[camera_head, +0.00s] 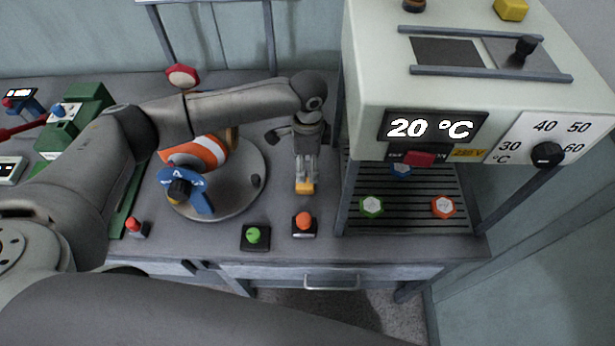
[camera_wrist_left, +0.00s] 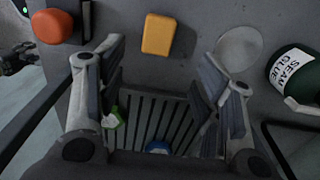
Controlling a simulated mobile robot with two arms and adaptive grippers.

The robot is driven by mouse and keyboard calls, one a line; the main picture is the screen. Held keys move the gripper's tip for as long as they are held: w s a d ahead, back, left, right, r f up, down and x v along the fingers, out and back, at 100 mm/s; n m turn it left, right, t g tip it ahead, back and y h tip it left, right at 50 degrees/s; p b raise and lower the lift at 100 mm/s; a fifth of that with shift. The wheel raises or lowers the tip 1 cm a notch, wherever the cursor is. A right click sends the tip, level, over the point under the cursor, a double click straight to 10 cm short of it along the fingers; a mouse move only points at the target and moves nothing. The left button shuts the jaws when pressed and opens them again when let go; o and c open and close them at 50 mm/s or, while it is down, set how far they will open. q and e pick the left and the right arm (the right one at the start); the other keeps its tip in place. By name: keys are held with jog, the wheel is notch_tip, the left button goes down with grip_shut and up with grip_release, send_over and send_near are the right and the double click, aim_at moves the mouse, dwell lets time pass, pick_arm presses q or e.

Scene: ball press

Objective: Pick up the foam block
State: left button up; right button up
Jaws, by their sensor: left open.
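The foam block is a small yellow-orange block (camera_head: 304,188) lying on the grey worktop, left of the press. In the left wrist view the block (camera_wrist_left: 158,36) lies just beyond the fingertips. My left gripper (camera_head: 306,176) points down over it in the head view, its fingertips close to the block. In the left wrist view the left gripper (camera_wrist_left: 162,68) is open, with nothing between its fingers. Whether the fingers touch the block cannot be told. A dark, finger-like part at the left edge of the left wrist view may be my right gripper (camera_wrist_left: 18,60); its state is unclear.
An orange button (camera_head: 303,222) and a green button (camera_head: 254,236) stand near the front edge. The press (camera_head: 470,85) stands right, with a slatted grate (camera_head: 405,222) below. A round plate (camera_head: 245,203) lies left. A seam glue bottle (camera_wrist_left: 297,75) stands nearby.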

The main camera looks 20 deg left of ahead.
aim_at(307, 184)
pick_arm(q)
jog(key=f, duration=0.2)
jog(key=shift+s+f, duration=0.3)
jog(key=shift+s, duration=0.1)
jog(key=shift+f+p, duration=0.3)
jog(key=shift+p, duration=0.05)
jog(key=f, duration=0.1)
jog(key=f+p, duration=0.1)
jog(key=f, duration=0.2)
jog(key=shift+a+f, duration=0.15)
jog(key=shift+a, duration=0.15)
jog(key=shift+f, duration=0.25)
jog(key=shift+w, duration=0.1)
jog(key=shift+c, duration=0.2)
jog(key=c, duration=0.9)
pick_arm(e)
jog(key=s+r, duration=0.2)
jog(key=s, duration=0.1)
jog(key=shift+a, duration=0.15)
jog(key=shift+w, duration=0.15)
